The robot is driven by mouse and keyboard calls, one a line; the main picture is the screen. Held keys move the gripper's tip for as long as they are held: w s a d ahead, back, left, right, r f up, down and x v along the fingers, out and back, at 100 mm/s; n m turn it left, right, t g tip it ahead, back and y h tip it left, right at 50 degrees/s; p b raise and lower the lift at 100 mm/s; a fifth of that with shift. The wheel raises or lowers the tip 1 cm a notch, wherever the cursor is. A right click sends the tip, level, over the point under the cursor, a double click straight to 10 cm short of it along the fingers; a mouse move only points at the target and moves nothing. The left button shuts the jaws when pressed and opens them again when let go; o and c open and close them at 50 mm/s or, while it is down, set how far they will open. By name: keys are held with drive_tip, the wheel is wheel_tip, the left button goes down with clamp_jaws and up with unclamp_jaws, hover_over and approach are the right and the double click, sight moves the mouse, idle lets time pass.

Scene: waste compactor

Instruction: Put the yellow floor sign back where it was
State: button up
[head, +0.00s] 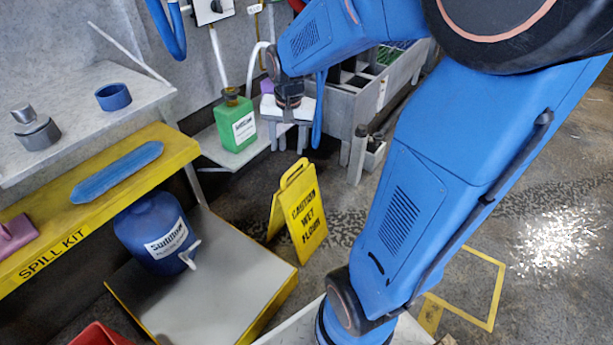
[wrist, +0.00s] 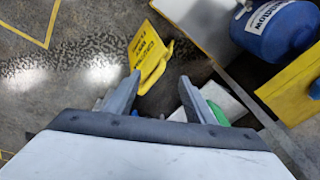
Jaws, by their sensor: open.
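The yellow floor sign (head: 300,212), printed "CAUTION WET FLOOR", stands upright and folded out on the floor, right of the low grey platform. In the wrist view the sign (wrist: 147,58) shows from above, just beyond my fingertips. A yellow outline (head: 492,290) is marked on the floor to the right, partly hidden behind my arm. Yellow floor lines (wrist: 45,42) also show at the upper left of the wrist view. My gripper (head: 289,101) is above and behind the sign, apart from it. In the wrist view my gripper (wrist: 160,94) is open, with nothing between its fingers.
A blue drum (head: 157,235) sits on the grey platform (head: 215,290) beside the sign. A green jug (head: 236,128) stands on a low shelf close to my gripper. A grey sorting bin (head: 345,105) is behind. The yellow spill-kit shelf (head: 60,225) is at left. Open floor lies right of the sign.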

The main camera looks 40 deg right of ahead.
drive_tip(key=s+a+r+n+t, duration=0.1)
drive_tip(key=s+a+r+n, duration=0.1)
drive_tip(key=s, duration=0.4)
drive_tip(key=s+a+r+n+t, duration=0.1)
drive_tip(key=s+a+r+n, duration=0.1)
drive_tip(key=s, duration=0.5)
drive_tip(key=s+a+r+n, duration=0.2)
drive_tip(key=s+a+n, duration=0.1)
drive_tip(key=s, duration=0.4)
drive_tip(key=shift+a+r+n+t, duration=0.15)
drive_tip(key=shift+r+n+t, duration=0.25)
drive_tip(key=shift+n, duration=0.2)
